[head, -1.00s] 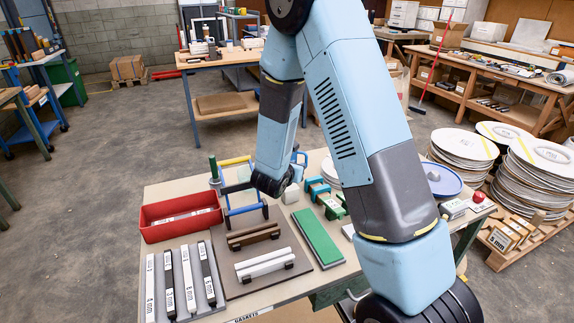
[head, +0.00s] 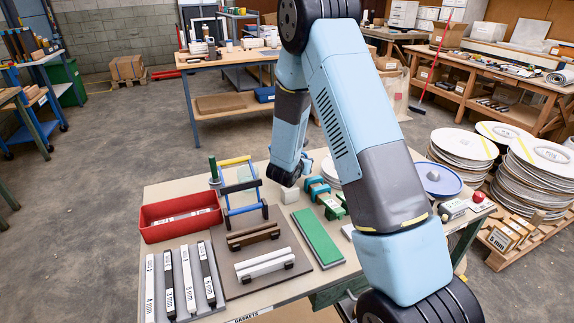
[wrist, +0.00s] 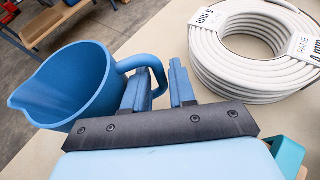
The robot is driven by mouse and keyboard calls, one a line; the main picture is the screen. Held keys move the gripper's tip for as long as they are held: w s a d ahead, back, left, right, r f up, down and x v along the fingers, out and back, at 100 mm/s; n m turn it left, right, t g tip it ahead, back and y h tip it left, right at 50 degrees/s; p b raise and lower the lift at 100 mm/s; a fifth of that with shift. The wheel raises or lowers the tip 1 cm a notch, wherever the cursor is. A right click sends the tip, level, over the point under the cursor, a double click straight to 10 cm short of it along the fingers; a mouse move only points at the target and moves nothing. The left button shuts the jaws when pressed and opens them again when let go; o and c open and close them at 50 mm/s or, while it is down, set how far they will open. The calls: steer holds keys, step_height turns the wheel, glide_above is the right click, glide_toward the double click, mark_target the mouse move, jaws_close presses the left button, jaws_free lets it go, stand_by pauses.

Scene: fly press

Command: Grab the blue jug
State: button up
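The blue jug (wrist: 68,85) is at the left of the wrist view, its spout to the left and its handle (wrist: 143,62) towards my gripper. My gripper (wrist: 158,88) has its two blue fingers apart. The left finger overlaps the handle's loop and the handle's outer side shows in the gap between the fingers. I cannot tell whether either finger touches it. In the head view my gripper (head: 304,164) is low over the far side of the bench, and my arm hides the jug there.
A coil of white hose (wrist: 250,48) lies right of my gripper. On the bench (head: 160,190) are a red tray (head: 180,217), a blue frame (head: 243,195), a green strip (head: 318,237) and teal clamps (head: 318,188). Stacked discs (head: 466,148) stand right of the bench.

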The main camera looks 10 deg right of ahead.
jaws_close()
steer(key=shift+r, duration=0.2)
stand_by(0.6)
